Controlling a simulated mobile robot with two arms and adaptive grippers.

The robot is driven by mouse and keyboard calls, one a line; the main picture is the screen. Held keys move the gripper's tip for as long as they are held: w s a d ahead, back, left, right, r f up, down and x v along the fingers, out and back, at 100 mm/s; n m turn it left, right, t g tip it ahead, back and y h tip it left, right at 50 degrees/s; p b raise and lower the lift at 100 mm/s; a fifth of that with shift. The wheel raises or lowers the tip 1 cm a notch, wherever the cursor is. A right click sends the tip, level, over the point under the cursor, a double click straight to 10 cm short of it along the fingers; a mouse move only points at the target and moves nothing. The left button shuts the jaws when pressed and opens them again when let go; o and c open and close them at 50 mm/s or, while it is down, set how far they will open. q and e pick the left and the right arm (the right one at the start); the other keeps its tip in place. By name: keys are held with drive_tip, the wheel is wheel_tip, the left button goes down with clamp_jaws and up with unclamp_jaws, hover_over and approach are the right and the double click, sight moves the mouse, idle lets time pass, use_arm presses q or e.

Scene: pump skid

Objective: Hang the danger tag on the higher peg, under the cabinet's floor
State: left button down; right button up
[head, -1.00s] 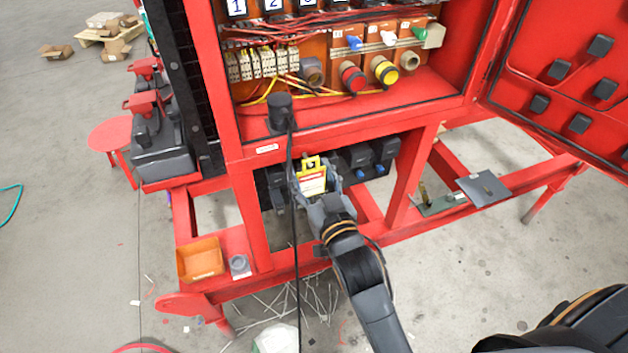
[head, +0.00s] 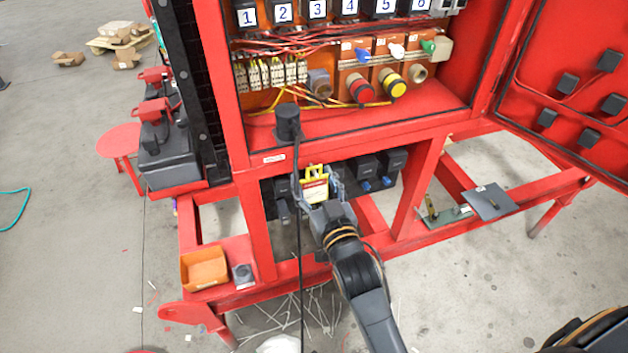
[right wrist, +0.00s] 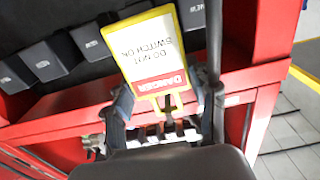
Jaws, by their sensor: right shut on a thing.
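The danger tag (head: 315,190) is a white card with a yellow border, a red band and a yellow loop on top. My right gripper (head: 318,197) is shut on it, just below the front edge of the cabinet's floor (head: 350,124). In the right wrist view the tag (right wrist: 150,48) appears upside down, its yellow loop end between the fingers (right wrist: 165,108). I cannot make out either peg clearly; tag and gripper cover part of the space under the cabinet. My left gripper is not in view.
Black boxes (head: 364,168) sit under the cabinet behind the tag. A black cable (head: 298,230) hangs just left of the gripper from a black plug (head: 288,122). A red post (head: 417,185) stands right; an orange bin (head: 204,268) sits lower left.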

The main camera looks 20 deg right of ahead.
drive_tip(key=o, duration=1.2)
drive_tip(key=shift+o, duration=0.2)
drive_tip(key=shift+s, duration=0.15)
drive_tip(key=s, duration=1.1)
drive_tip(key=shift+s+d, duration=0.2)
drive_tip(key=shift+s, duration=0.2)
drive_tip(key=s+a+f+n+g, duration=0.1)
drive_tip(key=s+f+g, duration=0.15)
drive_tip(key=f, duration=0.95)
drive_tip(key=s+a+f+g+y, duration=0.1)
drive_tip(key=s+f+g, duration=0.15)
drive_tip(key=f, duration=0.95)
drive_tip(key=s+a+f+n+g, duration=0.1)
drive_tip(key=s+a+f+g, duration=0.15)
drive_tip(key=f, duration=0.95)
drive_tip(key=s+d+f+g, duration=0.4)
drive_tip(key=s+d+f, duration=0.2)
drive_tip(key=s+f, duration=0.5)
drive_tip(key=s+d+f+g+h, duration=0.1)
drive_tip(key=s+d+f+g, duration=0.4)
drive_tip(key=s+f, duration=0.6)
drive_tip(key=s+d, duration=0.2)
drive_tip(key=s, duration=0.1)
drive_tip(key=shift+s+h, duration=0.3)
drive_tip(key=shift+s, duration=0.05)
